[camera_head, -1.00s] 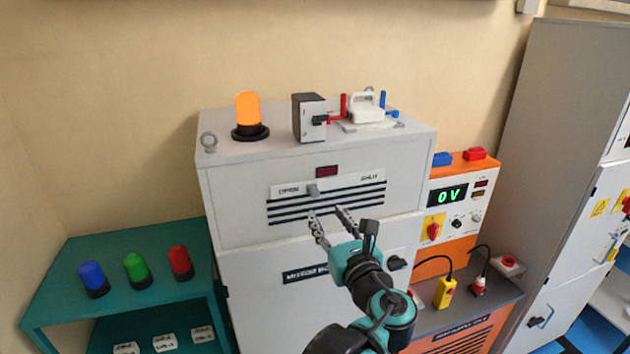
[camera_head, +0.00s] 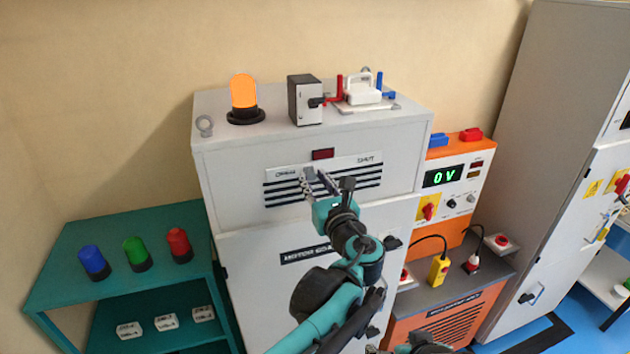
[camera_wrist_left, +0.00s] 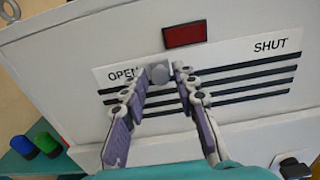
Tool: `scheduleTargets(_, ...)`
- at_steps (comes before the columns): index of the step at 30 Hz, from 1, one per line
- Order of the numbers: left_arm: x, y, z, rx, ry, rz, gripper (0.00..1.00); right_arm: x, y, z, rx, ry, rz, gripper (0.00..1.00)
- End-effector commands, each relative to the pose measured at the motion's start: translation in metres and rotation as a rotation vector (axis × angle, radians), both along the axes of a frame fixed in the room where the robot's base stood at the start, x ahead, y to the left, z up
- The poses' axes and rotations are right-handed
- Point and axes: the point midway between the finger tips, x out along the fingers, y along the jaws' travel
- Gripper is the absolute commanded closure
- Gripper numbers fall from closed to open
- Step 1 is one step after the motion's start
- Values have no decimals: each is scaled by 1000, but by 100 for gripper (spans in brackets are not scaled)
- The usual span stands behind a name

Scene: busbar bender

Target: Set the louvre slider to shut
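The louvre slider's grey knob (camera_wrist_left: 160,73) sits near the OPEN end of the white label plate (camera_wrist_left: 225,60), far from the word SHUT at the right. Black louvre slots (camera_wrist_left: 240,88) run below it. My left gripper (camera_wrist_left: 162,78) has its fingers spread, one on each side of the knob; I cannot tell whether either touches it. In the head view my left gripper (camera_head: 314,177) is at the grey cabinet's upper front (camera_head: 235,205) and partly hides the knob.
A small dark red display (camera_head: 323,154) is just above the plate. An orange lamp (camera_head: 243,92), a switch box (camera_head: 306,101) and a white-handled device (camera_head: 362,92) stand on top. The teal shelf (camera_head: 62,275) is left, the orange unit (camera_head: 458,240) right.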

Motion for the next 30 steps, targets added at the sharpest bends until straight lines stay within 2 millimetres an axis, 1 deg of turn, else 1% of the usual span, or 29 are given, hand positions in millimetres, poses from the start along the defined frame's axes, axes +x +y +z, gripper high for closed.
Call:
scheduleTargets(1,0,0,0,0,0,0,92,0,0,0,0,0,0,1)
scheduleTargets(2,0,0,0,0,0,0,100,0,0,0,0,0,0,1)
scheduleTargets(7,0,0,0,0,0,0,100,0,0,0,0,0,0,1)
scheduleTargets(9,1,-4,0,0,0,-1,100,0,0,-1,0,0,0,1)
scheduleTargets(11,4,-13,-1,0,0,-2,100,0,0,-4,0,0,0,1)
scheduleTargets(18,22,-70,-1,0,-1,-4,100,0,0,-17,0,0,0,1)
scheduleTargets(21,29,-88,0,1,-1,-3,100,0,0,-19,0,0,0,1)
scheduleTargets(25,32,-99,0,1,-1,-2,100,0,0,-20,0,0,0,1)
scheduleTargets(30,32,-100,1,1,-1,-2,100,0,0,-19,0,0,0,1)
